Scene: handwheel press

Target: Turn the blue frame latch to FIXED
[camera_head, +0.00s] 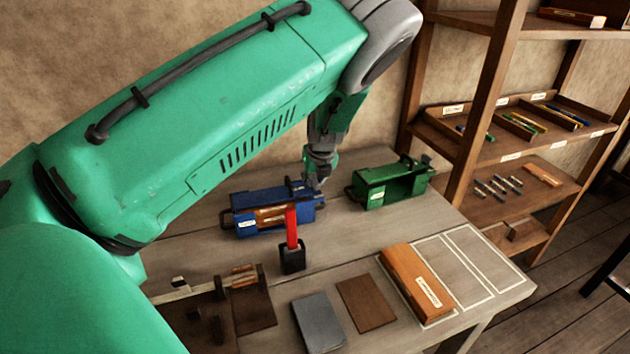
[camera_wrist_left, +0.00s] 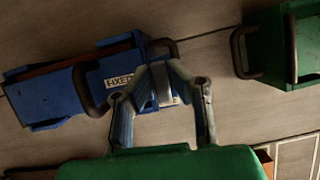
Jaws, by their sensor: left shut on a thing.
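The blue frame (camera_head: 245,200) stands on the table in the head view, left of the green frame. In the left wrist view the blue frame (camera_wrist_left: 45,97) shows from above, with dark handles and a white label (camera_wrist_left: 119,80) reading FIXED at its right end. My left gripper (camera_head: 318,178) is at the right end of the blue frame. In the left wrist view its fingertips (camera_wrist_left: 160,88) are shut on a small pale part beside the label, which I take to be the latch. The fingers mostly hide it, and its setting cannot be read. My right gripper is not in view.
A green frame (camera_head: 385,186) stands close to the right. A red-handled black block (camera_head: 293,259) stands in front of the blue frame. An orange box (camera_head: 417,284), a brown plate (camera_head: 366,303) and a grey plate (camera_head: 318,322) lie nearer. A wooden shelf (camera_head: 478,100) rises at right.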

